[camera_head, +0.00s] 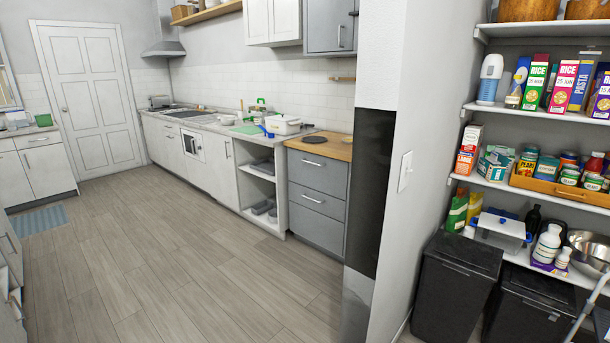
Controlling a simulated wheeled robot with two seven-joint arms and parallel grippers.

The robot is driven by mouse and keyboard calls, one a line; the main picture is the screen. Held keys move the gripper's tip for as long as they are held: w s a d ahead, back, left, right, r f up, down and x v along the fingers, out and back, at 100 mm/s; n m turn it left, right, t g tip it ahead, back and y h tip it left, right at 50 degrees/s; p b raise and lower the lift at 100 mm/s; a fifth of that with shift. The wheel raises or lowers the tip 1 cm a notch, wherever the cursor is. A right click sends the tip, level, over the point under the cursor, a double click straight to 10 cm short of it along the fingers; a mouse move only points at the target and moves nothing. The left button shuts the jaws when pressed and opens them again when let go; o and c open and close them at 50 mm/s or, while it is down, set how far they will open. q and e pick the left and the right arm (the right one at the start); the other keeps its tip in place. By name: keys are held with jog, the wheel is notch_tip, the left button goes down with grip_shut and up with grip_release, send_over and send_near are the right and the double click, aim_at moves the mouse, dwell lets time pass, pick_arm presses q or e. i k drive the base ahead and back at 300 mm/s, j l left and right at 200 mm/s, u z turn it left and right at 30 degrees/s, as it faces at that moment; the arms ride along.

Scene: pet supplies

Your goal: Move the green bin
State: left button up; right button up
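I see no green bin in the head camera view. Two dark, nearly black bins stand on the floor at the lower right: one lidded bin (456,290) beside the wall end, and another bin (530,308) to its right, partly cut off by the bottom edge. Neither looks green. Neither of my grippers shows in this view.
Pantry shelves (540,115) with boxes, jars and bottles rise above the bins. A white wall end (413,110) separates them from the kitchen. A counter with grey drawers (318,191) runs along the back. The wooden floor (160,265) is clear; a blue mat (36,220) lies far left.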

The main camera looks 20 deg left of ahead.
aim_at(41, 121)
jog(key=i+j+u, duration=0.15)
jog(key=j+u, duration=0.3)
jog(key=i+j+u, duration=0.3)
jog(key=j+u, duration=0.15)
jog(key=i+j+u, duration=0.3)
jog(key=u, duration=0.15)
jog(key=i+j+u, duration=0.7)
jog(key=i, duration=0.4)
jog(key=i+u, duration=0.3)
jog(key=i, duration=1.75)
jog(key=i+l, duration=0.1)
jog(key=i, duration=2.55)
jog(key=i+l+u, duration=0.1)
jog(key=i, duration=1.25)
jog(key=i+l, duration=0.15)
jog(key=i, duration=1.15)
